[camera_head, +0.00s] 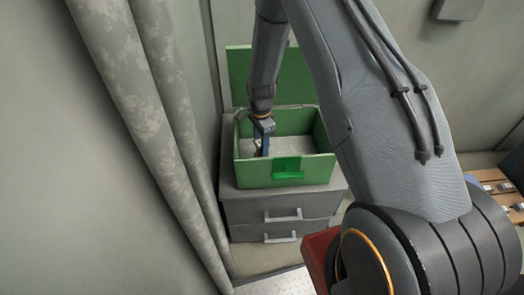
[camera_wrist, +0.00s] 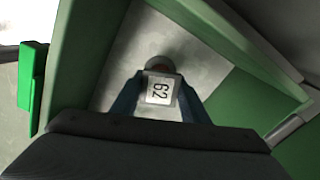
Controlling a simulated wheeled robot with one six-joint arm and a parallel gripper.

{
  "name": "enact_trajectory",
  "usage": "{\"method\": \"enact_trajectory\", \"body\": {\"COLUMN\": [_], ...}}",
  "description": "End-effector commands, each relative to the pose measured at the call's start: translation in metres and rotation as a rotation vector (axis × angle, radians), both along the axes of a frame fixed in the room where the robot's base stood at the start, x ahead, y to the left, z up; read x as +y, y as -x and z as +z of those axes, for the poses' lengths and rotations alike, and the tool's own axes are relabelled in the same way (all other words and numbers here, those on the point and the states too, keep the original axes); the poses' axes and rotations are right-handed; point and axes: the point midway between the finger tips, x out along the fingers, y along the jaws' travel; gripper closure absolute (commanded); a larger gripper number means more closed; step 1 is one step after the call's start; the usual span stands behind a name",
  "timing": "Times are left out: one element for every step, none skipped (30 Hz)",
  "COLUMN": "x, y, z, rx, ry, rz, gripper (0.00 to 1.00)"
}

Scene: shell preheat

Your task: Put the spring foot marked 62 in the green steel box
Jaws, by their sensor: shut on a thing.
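The green steel box (camera_head: 250,174) stands with its lid up on a grey drawer cabinet. Its green wall (camera_wrist: 75,60) and pale floor also show in the wrist view. My gripper (camera_head: 262,150) reaches down into the left part of the box's opening. In the wrist view my gripper (camera_wrist: 158,100) has its two blue fingers shut on the spring foot marked 62 (camera_wrist: 160,90), with the number facing the camera. The foot is over the inside of the box; whether it touches the floor I cannot tell. In the head view the foot is too small to make out.
The grey cabinet (camera_head: 265,208) has drawers with handles. Thick pale pipes (camera_head: 160,130) run along the wall to its left. A red object (camera_head: 318,255) is partly hidden by my arm. A wooden rack (camera_head: 495,188) stands at the far right.

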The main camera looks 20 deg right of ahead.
Motion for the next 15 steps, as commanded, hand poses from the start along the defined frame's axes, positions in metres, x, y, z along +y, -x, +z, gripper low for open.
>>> {"method": "enact_trajectory", "body": {"x": [0.000, 0.000, 0.000, 0.000, 0.000, 0.000, 0.000, 0.000, 0.000, 0.000, 0.000, 0.000, 0.000, 0.000, 0.000], "y": [0.001, 0.001, 0.001, 0.001, 0.001, 0.001, 0.000, 0.000, 0.000, 0.000, 0.000, 0.000, 0.000, 0.000, 0.000], "z": [-0.006, -0.011, -0.017, -0.021, -0.025, -0.029, -0.032, -0.034, -0.036, -0.037, -0.037, -0.037, -0.037, -0.037, -0.037], "rx": [0.001, 0.001, 0.001, 0.002, 0.002, 0.001, 0.000, 0.000, 0.000, -0.001, -0.001, -0.001, -0.001, -0.001, -0.001], "ry": [0.000, 0.000, 0.000, 0.000, 0.000, 0.000, 0.000, 0.000, 0.000, 0.000, 0.000, 0.000, 0.000, 0.000, 0.000], "rz": [0.000, 0.000, 0.000, 0.000, 0.000, 0.000, 0.000, 0.000, 0.000, 0.000, 0.000, 0.000, 0.000, 0.000, 0.000], "gripper": [0.91, 0.91, 0.91, 0.91, 0.91, 0.91, 0.91, 0.91, 0.91, 0.91, 0.91, 0.91, 0.91, 0.91, 0.91]}}
